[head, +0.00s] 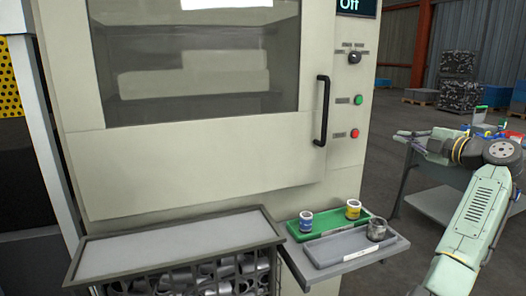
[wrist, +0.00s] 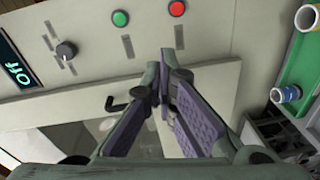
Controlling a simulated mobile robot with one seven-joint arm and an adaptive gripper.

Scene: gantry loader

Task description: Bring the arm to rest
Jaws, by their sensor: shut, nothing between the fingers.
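My gripper (wrist: 163,75) shows in the wrist view with its two purple-padded fingers brought together at the tips, holding nothing. It is in front of the machine's pale front, with the control buttons beyond it. In the head view my arm (head: 480,220) rises at the right, beside the machine and clear of its door.
The machine door (head: 205,165) is shut and its display (head: 357,6) reads Off.

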